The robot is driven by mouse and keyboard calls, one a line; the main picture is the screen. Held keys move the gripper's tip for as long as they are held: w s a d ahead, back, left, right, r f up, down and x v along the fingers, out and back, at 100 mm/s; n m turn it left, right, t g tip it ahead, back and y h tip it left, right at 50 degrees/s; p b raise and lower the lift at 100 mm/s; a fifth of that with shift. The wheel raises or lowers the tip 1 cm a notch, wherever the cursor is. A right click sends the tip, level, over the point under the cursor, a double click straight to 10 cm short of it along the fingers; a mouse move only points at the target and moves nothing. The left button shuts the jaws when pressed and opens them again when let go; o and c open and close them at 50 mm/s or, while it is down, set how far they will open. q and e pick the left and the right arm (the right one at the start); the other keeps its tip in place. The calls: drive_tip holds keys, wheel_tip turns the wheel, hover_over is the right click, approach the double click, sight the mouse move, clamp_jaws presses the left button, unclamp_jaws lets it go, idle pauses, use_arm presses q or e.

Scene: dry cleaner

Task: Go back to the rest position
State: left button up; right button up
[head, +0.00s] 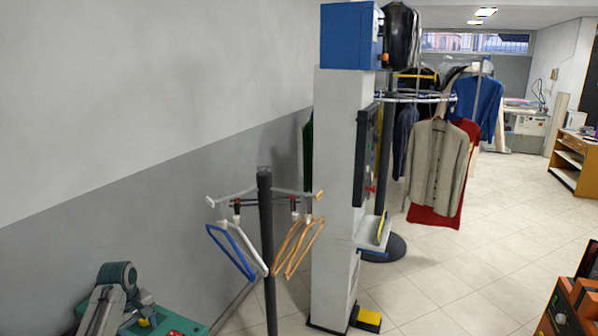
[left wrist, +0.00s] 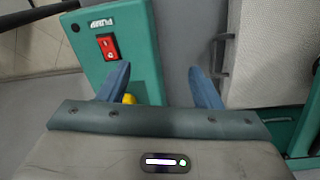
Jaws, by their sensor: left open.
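My left gripper (left wrist: 165,82) shows in the left wrist view with its two blue fingers spread apart. Nothing is visible between them. Beyond the fingers is a teal machine panel (left wrist: 140,62) with a red switch (left wrist: 108,47) and a label reading PUMP. A small yellow part (left wrist: 129,98) shows beside the left finger. In the head view, a grey and teal arm link that looks like mine (head: 112,285) is at the bottom left, over the teal machine (head: 178,322). The fingers cannot be made out there. My right gripper is in neither view.
A dark stand (head: 267,250) holds several hangers, right of the teal machine. A white column machine (head: 335,190) stands behind it. A rack of clothes (head: 437,170) is further back. Wooden shelves (head: 575,160) and an orange-black unit (head: 572,308) are at right. The tiled floor between is clear.

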use_arm(q)
drive_tip(key=s+d+f+m+t+y, duration=0.1)
drive_tip(key=s+d+f+m, duration=0.3)
drive_tip(key=s, duration=0.4)
drive_tip(key=s+d+f+m, duration=0.2)
drive_tip(key=s+d+f, duration=0.3)
drive_tip(key=s, duration=0.4)
drive_tip(key=s+d+r+m+t, duration=0.1)
drive_tip(key=s+d+r+m, duration=0.15)
drive_tip(key=s, duration=0.85)
drive_tip(key=s+d+r+m+t, duration=0.1)
drive_tip(key=s+d+r+m, duration=0.15)
drive_tip(key=s, duration=0.95)
wheel_tip(320, 180, down, 38)
drive_tip(key=s+a+f+g+b, duration=0.1)
drive_tip(key=a+g+b, duration=0.1)
drive_tip(key=b, duration=0.5)
drive_tip(key=s+a+f+b, duration=0.1)
drive_tip(key=s+f+b, duration=0.3)
drive_tip(key=s+f, duration=1.4)
wheel_tip(320, 180, down, 4)
drive_tip(key=shift+r+g, duration=0.1)
drive_tip(key=shift+g, duration=0.2)
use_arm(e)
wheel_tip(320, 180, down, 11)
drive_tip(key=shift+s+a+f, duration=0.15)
